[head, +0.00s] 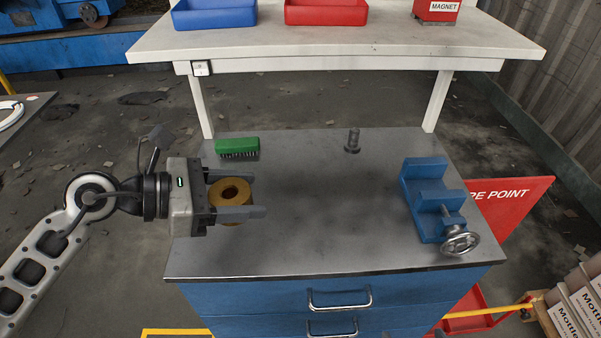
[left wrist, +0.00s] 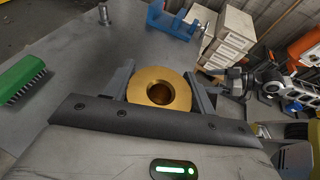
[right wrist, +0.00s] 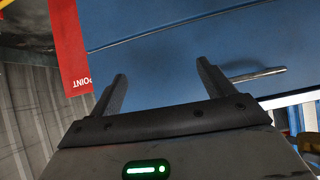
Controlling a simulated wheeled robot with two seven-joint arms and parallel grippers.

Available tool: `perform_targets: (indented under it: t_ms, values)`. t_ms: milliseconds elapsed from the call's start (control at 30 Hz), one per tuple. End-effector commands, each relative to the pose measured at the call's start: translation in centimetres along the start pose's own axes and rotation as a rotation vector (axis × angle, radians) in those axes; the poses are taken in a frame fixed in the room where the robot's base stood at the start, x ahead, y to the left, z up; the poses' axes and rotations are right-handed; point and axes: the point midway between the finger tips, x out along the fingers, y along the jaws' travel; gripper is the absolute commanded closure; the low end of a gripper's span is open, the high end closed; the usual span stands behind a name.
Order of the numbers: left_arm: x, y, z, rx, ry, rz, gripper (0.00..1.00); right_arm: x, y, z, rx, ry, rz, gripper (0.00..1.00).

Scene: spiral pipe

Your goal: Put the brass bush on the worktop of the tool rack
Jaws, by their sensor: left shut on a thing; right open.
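The brass bush (head: 230,197) is a gold ring with a dark central hole. My left gripper (head: 258,194) is shut on it, with a finger on either side, over the left part of the grey worktop (head: 310,225) of the blue drawer unit. The left wrist view shows the bush (left wrist: 159,90) between the fingers, its hole facing the camera. I cannot tell whether the bush touches the worktop. My right gripper (right wrist: 162,72) is open and empty in the right wrist view, facing the blue drawer front (right wrist: 190,60).
On the worktop are a green brush (head: 237,147) behind the left gripper, a grey metal stud (head: 353,141) at the back and a blue vice (head: 428,200) at the right. The worktop's middle is clear. A white bench (head: 330,45) with blue and red bins stands behind.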

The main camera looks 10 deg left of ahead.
Motion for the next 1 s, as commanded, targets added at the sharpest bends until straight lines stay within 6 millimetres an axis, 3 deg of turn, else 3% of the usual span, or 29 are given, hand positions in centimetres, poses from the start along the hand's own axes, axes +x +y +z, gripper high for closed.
perform_targets:
  t_ms: [200,300,433,633,700,900,1000]
  values:
    - [-0.3,-7.6,1.7,0.037,0.008,-0.106,0.77,-1.2,-0.1,-0.8,0.007,-0.016,0.008,0.19]
    - [-0.6,-10.3,2.1,0.049,0.005,-0.139,0.77,-1.4,0.0,-0.5,0.008,-0.026,0.013,0.19]
    - [-0.9,-12.1,2.2,0.057,0.001,-0.158,0.77,-1.3,0.2,-0.2,0.008,-0.028,0.017,0.19]
    - [0.9,-10.5,1.2,0.067,-0.007,-0.156,0.77,0.1,0.4,1.8,0.01,-0.034,0.016,0.19]
    - [1.8,-9.0,1.6,0.06,-0.006,-0.153,0.77,-0.6,0.3,0.5,0.01,-0.028,0.013,0.19]
    - [5.2,-5.0,0.6,0.058,-0.006,-0.156,0.77,-0.8,0.1,-0.2,0.009,-0.016,0.01,0.19]
    - [6.8,-3.6,-1.2,0.054,-0.004,-0.158,0.77,-0.7,0.1,0.1,0.007,-0.016,0.01,0.19]
